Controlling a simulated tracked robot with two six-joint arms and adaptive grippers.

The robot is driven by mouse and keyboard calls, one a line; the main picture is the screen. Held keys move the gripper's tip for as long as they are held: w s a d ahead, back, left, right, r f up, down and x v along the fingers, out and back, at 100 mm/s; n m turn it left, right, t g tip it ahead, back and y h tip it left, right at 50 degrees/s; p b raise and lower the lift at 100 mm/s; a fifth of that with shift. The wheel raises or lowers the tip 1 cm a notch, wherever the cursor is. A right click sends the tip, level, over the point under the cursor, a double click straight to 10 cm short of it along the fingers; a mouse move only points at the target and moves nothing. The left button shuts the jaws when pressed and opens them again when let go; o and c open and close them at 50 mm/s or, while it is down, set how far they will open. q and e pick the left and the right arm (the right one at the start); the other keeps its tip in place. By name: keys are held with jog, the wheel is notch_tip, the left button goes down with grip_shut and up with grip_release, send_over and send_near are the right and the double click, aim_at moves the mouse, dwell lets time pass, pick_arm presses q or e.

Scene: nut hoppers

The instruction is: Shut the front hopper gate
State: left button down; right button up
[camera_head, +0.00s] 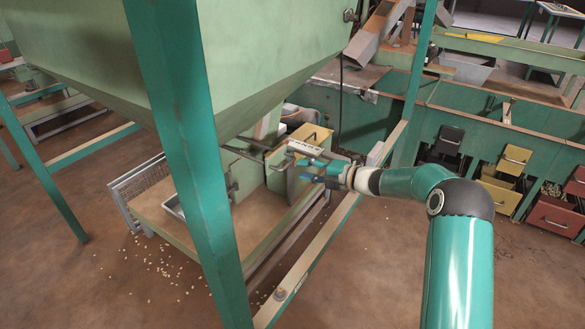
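The large pale green front hopper (240,55) hangs in a teal frame at the upper left. Below its spout stands a green housing (245,175), with a grey metal bar (268,150) and handle parts running right toward my gripper. Which of these parts is the gate, and how far it stands open, I cannot tell. My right gripper (306,171) is beside these parts, just right of the spout, with its blue-green fingers apart and pointing left. Contact with the handle parts is unclear at this size. My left gripper is not in view.
A teal frame post (185,140) stands left of the spout, and a slanting rail (315,255) passes below my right wrist. A metal tray (174,207) sits on the low platform. Black, yellow and red bins (557,215) stand at the right. Nuts lie scattered on the floor.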

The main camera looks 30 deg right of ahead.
jog(key=shift+v, duration=2.3)
